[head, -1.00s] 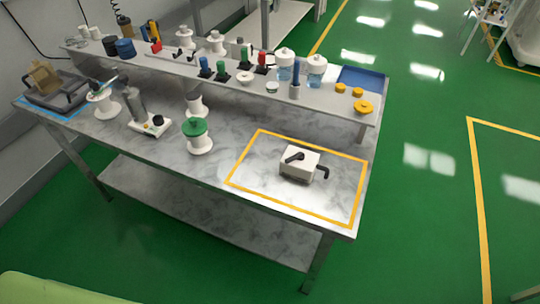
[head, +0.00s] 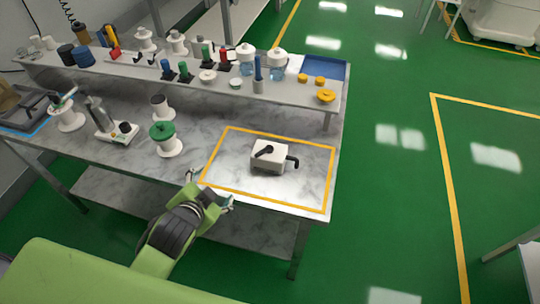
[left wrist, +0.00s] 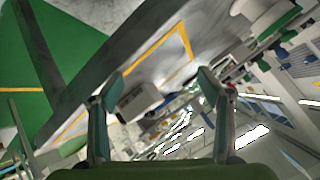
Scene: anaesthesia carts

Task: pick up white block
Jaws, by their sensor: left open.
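The white block (head: 270,156) has black handles on its top and right side. It sits on the marble table top inside a yellow taped rectangle (head: 225,130) in the head view. In the left wrist view the white block (left wrist: 138,103) shows between my fingers, farther off. My left gripper (head: 211,190) is open and empty at the table's front edge, to the lower left of the block and apart from it. Its two fingers (left wrist: 160,95) stand wide apart in the left wrist view. My right gripper is not in view.
A green-topped white spool (head: 165,140) stands left of the taped area. A raised shelf (head: 215,88) with bottles, cups and yellow discs runs along the back. A grey scale-like device (head: 112,130) is farther left. The table top around the block is clear.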

